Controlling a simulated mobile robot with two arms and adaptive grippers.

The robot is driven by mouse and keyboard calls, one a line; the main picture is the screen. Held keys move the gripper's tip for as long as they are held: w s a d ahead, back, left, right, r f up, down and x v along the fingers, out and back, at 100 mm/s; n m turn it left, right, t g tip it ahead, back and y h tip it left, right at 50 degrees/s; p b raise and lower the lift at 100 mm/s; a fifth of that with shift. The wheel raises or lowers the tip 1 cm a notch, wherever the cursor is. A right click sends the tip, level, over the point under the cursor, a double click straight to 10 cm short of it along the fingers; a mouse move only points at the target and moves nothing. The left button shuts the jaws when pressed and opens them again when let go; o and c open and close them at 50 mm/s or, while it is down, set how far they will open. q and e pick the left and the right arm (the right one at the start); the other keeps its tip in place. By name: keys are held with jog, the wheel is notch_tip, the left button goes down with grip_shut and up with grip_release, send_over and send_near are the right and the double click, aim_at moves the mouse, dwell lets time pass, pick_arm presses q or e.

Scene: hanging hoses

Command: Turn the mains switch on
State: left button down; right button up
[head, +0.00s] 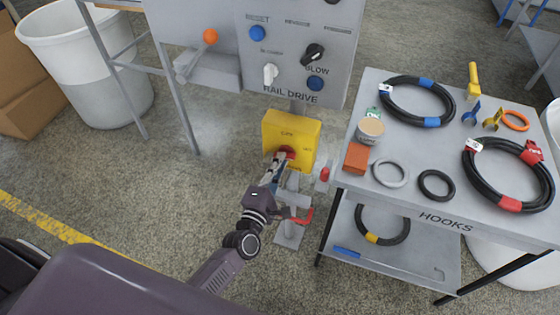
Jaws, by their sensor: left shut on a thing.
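The mains switch is a yellow box (290,132) on a grey post below the rail drive panel, with a red knob (287,153) on its lower front. My left gripper (279,161) reaches up to the box and is shut on the red knob, whose lower part it hides. The lettering on the box is too small to read surely, and I cannot tell which way the knob points. My right gripper is not in view.
The grey rail drive panel (340,50) stands just above the box. A red lever (303,216) is low on the post, right of my left arm. A grey table (405,200) with hoses, rings and a tin is close on the right.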

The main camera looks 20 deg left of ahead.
pick_arm(q)
jog(key=shift+m+p, duration=0.45)
jog(key=shift+m, duration=1.05)
jog(key=c, duration=2)
grip_release()
jog(key=s, duration=1.2)
jog(key=shift+a, duration=0.15)
